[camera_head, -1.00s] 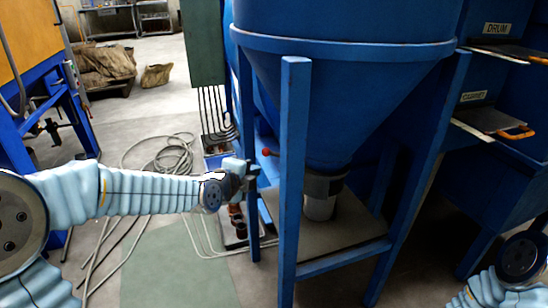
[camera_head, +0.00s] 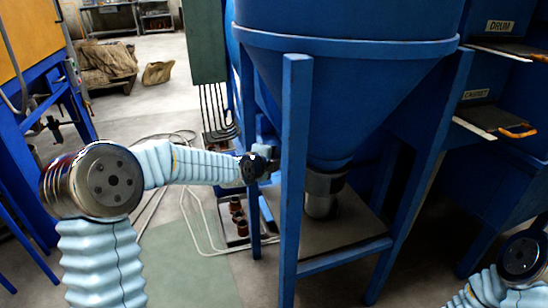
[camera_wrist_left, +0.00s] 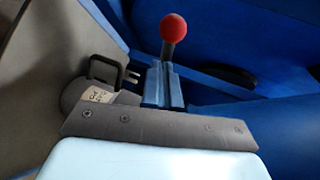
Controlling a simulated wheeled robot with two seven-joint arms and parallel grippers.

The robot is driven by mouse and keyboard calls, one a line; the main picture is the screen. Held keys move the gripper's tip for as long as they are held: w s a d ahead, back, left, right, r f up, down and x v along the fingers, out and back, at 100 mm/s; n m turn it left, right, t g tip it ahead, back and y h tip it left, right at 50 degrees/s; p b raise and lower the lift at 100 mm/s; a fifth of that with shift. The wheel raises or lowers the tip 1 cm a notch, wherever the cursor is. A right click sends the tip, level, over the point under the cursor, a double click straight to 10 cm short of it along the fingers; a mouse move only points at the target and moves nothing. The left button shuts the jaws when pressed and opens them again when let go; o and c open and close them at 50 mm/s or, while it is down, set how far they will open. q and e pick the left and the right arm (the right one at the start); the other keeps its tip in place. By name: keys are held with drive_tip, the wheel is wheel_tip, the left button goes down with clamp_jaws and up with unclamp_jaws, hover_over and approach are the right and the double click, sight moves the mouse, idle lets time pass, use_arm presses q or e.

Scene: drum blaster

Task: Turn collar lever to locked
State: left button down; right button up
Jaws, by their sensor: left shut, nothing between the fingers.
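The collar lever shows in the left wrist view as a red ball (camera_wrist_left: 173,28) on a short dark rod. A grey collar piece (camera_wrist_left: 75,92) with a paper tag and a dark bracket is to its left. My left gripper (camera_wrist_left: 164,78) is shut and empty, its fingertips just below the red ball in that picture; I cannot tell whether they touch the rod. In the head view my left gripper (camera_head: 270,163) is by the front leg of the hopper, and the lever is hidden there. The grey collar (camera_head: 325,183) sits under the blue cone. My right gripper is outside the picture.
The blue front leg (camera_head: 294,180) stands close to my left gripper, with a thinner leg (camera_head: 254,215) beside it. Small brown parts (camera_head: 240,222) sit in a tray on the floor. Cables lie at left. A cabinet shelf (camera_head: 490,120) is at right.

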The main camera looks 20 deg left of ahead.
use_arm(q)
drive_tip(key=w+b, duration=0.1)
drive_tip(key=w, duration=0.3)
drive_tip(key=shift+d+f, duration=0.1)
drive_tip(key=shift+d, duration=0.05)
drive_tip(key=shift+r, duration=0.2)
